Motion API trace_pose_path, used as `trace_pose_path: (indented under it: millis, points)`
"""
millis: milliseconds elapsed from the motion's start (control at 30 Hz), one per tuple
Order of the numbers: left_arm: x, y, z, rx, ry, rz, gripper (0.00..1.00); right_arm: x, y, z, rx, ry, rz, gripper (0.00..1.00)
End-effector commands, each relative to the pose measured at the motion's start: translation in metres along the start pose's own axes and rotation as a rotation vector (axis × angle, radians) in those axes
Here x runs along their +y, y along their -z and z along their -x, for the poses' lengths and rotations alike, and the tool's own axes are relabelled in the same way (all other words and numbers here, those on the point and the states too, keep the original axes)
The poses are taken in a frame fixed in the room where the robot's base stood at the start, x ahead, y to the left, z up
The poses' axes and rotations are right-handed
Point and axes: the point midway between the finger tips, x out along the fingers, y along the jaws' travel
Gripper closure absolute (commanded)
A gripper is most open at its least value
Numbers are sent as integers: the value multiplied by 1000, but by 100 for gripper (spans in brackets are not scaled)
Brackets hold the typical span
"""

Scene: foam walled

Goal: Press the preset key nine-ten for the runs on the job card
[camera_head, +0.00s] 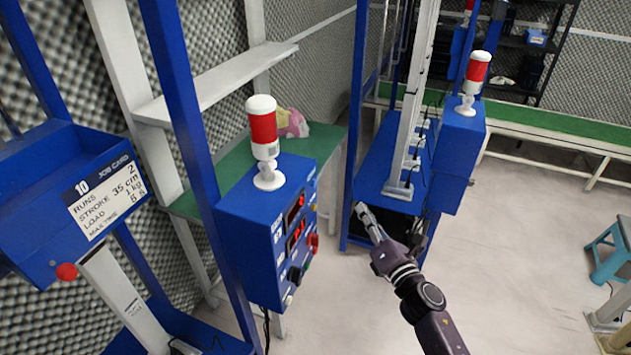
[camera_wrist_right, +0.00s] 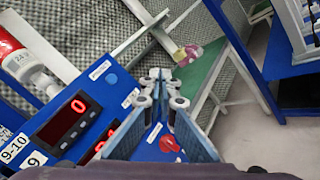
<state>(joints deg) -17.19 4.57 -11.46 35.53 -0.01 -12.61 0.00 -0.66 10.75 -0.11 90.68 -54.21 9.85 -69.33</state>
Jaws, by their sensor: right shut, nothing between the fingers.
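The job card (camera_head: 107,197) on the blue panel at the left reads 10, runs 2, stroke 35 cm, load 1 kg. The blue control box (camera_head: 247,238) carries red-digit displays (camera_head: 296,222), small labels and a red switch. In the right wrist view, the label 9-10 (camera_wrist_right: 14,148) is at the lower left, below a display showing 0 (camera_wrist_right: 66,122); I cannot make out its key clearly. My right gripper (camera_head: 362,210) is shut and empty, to the right of the box and apart from it. It also shows in the right wrist view (camera_wrist_right: 163,90). My left gripper is out of view.
A red-and-white lamp (camera_head: 263,140) stands on the box. A blue upright (camera_head: 185,110) rises beside it. A second blue rig (camera_head: 390,170) with its own lamp (camera_head: 474,75) stands behind my right gripper. Open floor (camera_head: 520,240) lies to the right, with a stool (camera_head: 610,250).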

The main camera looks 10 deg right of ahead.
Motion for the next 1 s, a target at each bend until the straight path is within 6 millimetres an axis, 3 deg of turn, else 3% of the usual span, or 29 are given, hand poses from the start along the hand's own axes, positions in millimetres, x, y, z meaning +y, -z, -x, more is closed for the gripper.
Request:
trace_pose_path:
  millis: [100, 300, 733, 1000]
  points:
    - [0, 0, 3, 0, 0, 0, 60, 23, -20, -5, -23, -43, 90, 100]
    - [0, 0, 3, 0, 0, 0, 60, 36, -30, -7, -37, -69, 149, 100]
    - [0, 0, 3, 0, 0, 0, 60, 37, -27, -10, -38, -68, 146, 100]
    - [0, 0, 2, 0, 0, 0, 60, 54, -8, -34, -39, -70, 142, 100]
